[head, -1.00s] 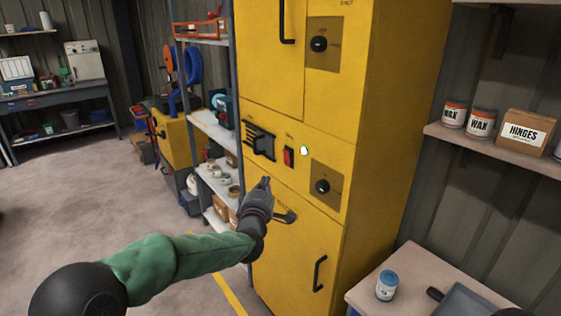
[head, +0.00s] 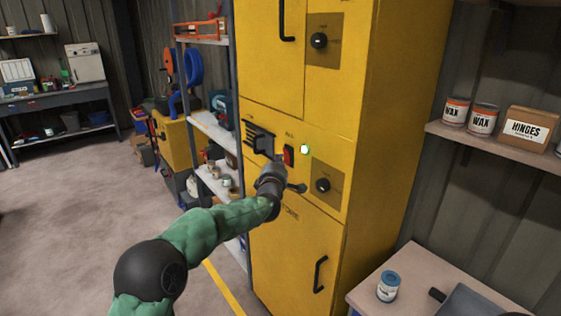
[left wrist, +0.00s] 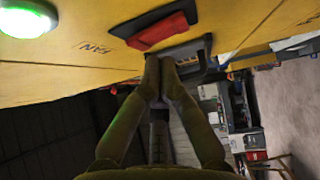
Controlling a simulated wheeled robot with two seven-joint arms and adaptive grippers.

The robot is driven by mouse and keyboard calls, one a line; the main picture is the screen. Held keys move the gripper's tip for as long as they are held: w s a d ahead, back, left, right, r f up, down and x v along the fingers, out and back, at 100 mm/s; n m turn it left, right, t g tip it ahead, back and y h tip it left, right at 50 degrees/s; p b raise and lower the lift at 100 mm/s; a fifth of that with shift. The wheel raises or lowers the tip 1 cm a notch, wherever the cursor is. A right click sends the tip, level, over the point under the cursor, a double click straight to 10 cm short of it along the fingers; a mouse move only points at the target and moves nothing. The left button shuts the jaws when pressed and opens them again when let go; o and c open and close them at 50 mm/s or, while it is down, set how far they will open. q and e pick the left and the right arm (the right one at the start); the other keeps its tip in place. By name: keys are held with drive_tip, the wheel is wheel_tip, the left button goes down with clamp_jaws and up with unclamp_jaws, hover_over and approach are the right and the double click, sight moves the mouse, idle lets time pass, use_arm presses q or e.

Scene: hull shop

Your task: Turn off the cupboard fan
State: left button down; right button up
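The tall yellow cupboard (head: 295,250) has a red rocker switch (head: 289,155) in a black frame, beside a lit green lamp (head: 305,149). A black vent grille (head: 259,140) sits left of the switch. My left gripper (head: 279,160) is at the lower left of the switch. In the left wrist view its fingertips (left wrist: 160,62) are together, with nothing seen between them, close to the red switch (left wrist: 163,31). I cannot tell if they touch it. The green lamp (left wrist: 28,18) and the "FAN" lettering (left wrist: 96,47) also show there. My right gripper is not in view.
Dark knobs (head: 322,185) and door handles (head: 320,273) stick out from the cupboard. A grey shelf rack (head: 212,130) stands to its left. A bench (head: 400,265) with a blue-and-white can (head: 388,286) is at lower right. The floor at left is clear.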

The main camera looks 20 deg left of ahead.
use_arm(q)
drive_tip(key=shift+w+d, duration=0.2)
drive_tip(key=shift+w, duration=0.15)
